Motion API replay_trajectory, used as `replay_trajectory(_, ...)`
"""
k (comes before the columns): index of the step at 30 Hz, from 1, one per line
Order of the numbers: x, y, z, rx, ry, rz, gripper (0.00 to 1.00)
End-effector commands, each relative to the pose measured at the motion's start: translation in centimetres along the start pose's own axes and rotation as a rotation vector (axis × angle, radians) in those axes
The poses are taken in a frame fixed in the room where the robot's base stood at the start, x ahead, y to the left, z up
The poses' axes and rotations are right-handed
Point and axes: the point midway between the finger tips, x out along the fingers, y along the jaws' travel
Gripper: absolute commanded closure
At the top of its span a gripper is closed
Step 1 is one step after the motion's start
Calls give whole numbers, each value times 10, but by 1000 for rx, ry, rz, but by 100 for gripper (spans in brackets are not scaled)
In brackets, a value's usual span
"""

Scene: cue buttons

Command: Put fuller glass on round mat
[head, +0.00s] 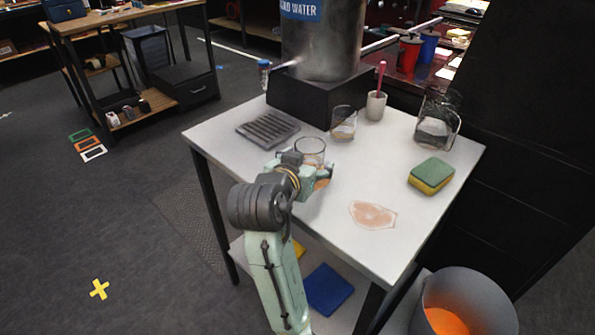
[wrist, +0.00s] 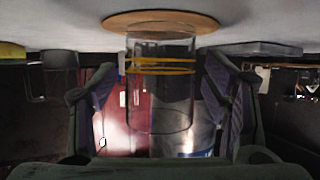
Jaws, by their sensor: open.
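A clear glass (head: 310,150) is at my gripper (head: 318,172), near the front left of the white table. In the wrist view, which is upside down, this glass (wrist: 160,100) is upright between the two fingers of my gripper (wrist: 160,88), which are open and apart from it. Two yellow rings run around it. Its base is at the round orange-brown mat (wrist: 160,20); I cannot tell if it rests fully on it. The mat's edge (head: 321,184) shows beside my gripper. A second glass (head: 343,123) with a little brownish content stands farther back. The first glass's fill level is unclear.
A glass pitcher (head: 436,122), a green-yellow sponge (head: 431,175) and a cup with a pink-handled tool (head: 376,106) stand right. A flat peach patch (head: 372,214) lies in front. A grey drip grate (head: 267,129) and a metal water tank (head: 322,45) on a black block are behind.

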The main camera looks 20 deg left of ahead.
Motion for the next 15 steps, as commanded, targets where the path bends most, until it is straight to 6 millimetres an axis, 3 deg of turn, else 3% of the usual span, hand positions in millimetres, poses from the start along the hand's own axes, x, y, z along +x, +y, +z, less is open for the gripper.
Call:
replay_trajectory(5,-43,-1,0,2,6,-6,31)
replay_trajectory(15,-63,-2,0,-3,20,2,31)
